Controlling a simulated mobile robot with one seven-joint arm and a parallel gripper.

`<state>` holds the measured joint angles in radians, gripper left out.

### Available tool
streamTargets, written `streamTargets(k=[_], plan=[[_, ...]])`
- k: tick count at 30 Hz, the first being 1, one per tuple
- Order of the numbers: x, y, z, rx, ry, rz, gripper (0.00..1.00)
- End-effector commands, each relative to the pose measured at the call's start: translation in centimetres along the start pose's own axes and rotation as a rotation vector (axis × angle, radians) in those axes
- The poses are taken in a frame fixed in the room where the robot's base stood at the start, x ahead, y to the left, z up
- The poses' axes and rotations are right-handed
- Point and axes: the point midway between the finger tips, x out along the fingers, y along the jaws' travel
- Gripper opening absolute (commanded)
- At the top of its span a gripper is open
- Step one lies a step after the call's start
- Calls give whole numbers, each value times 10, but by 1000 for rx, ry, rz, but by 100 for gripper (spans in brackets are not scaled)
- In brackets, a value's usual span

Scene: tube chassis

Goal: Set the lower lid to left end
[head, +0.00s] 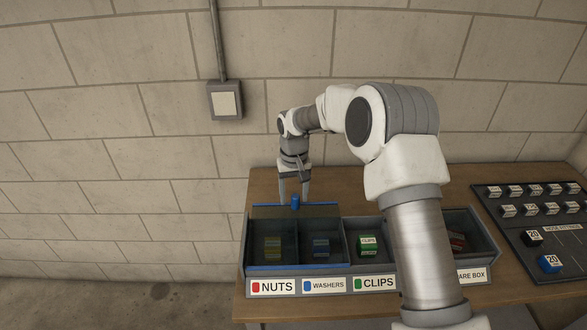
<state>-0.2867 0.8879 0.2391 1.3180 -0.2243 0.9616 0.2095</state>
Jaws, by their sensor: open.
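A long tray (246,248) with labelled compartments stands on the wooden bench. A see-through lid with blue edges (265,212) lies over its left part, across the nuts and washers compartments. A blue knob (295,202) stands up at the lid's far edge. My gripper (294,196) points down at the knob, open, with one finger on each side of it. I cannot tell whether the fingers touch it. My arm hides part of the tray's right half, so any second lid there is unclear.
Small stacks sit in the compartments, including a green-and-white clips stack (368,246). A dark panel with labelled blocks (535,225) lies on the bench (462,318) at right. The block wall (120,150) rises behind, with a grey switch box (226,100).

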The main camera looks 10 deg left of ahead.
Motion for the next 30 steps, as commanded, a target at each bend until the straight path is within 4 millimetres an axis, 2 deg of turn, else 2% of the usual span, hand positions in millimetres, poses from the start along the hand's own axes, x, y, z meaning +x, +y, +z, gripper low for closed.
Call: streamTargets(k=[9, 15, 21, 30], plan=[[-78, -1, -1, 0, 6, -1, 62], [-122, -1, -1, 0, 6, -2, 62], [-149, -1, -1, 0, 4, -2, 62], [-156, -1, 0, -1, 2, -2, 62]])
